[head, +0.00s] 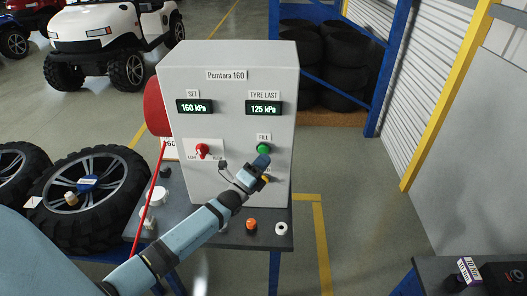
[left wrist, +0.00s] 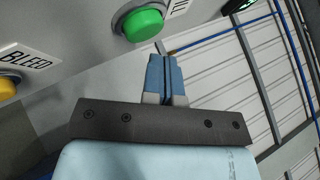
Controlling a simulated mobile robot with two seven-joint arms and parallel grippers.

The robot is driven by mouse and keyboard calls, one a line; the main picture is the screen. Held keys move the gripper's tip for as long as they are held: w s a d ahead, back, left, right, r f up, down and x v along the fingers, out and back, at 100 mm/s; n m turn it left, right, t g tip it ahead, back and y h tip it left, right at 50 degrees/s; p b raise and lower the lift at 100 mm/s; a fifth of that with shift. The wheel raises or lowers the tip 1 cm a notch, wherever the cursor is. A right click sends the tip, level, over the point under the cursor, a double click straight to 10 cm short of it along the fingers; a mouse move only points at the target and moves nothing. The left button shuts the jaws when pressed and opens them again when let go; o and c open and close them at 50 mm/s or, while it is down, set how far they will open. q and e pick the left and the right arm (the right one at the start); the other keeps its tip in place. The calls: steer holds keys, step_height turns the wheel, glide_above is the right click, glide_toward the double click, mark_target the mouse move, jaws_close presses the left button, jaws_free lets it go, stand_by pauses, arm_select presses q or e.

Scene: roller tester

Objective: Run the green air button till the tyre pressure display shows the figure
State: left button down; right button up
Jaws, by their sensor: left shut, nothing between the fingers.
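The green fill button (head: 264,149) is on the front of the grey Pemtora 160 cabinet (head: 225,120), under the label FILL. It also shows in the left wrist view (left wrist: 143,25). My left gripper (head: 261,162) is shut and empty, its blue fingertips just below the green button; in the left wrist view a small gap seems to lie between them. The tyre display (head: 264,107) reads 125 kPa under TYRE LAST. The set display (head: 194,106) reads 160 kPa. My right gripper is not in view.
A red knob (head: 202,150) sits left on the cabinet. A yellow bleed button (left wrist: 8,88) is below the green one. A wheel with a tyre (head: 90,195) lies left. An orange-capped item (head: 251,225) and a white ring (head: 281,228) are on the bench's front right.

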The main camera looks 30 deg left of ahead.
arm_select(q)
steer(key=shift+w+a, duration=0.25)
steer(key=shift+w, duration=0.15)
steer(key=shift+w+a+b, duration=0.25)
steer(key=shift+w+b, duration=0.1)
steer(key=shift+b, duration=0.05)
stand_by(1.3)
steer(key=shift+s+d, duration=0.1)
stand_by(1.1)
steer(key=shift+s+d+p, duration=0.4)
steer(key=shift+s+p, duration=0.05)
steer(key=shift+s, duration=0.2)
steer(key=s+d, duration=0.1)
steer(key=s+p, duration=0.1)
steer(key=s, duration=0.1)
steer(key=s+d+p, duration=0.1)
steer(key=shift+s+d, duration=0.15)
steer(key=shift+d, duration=0.15)
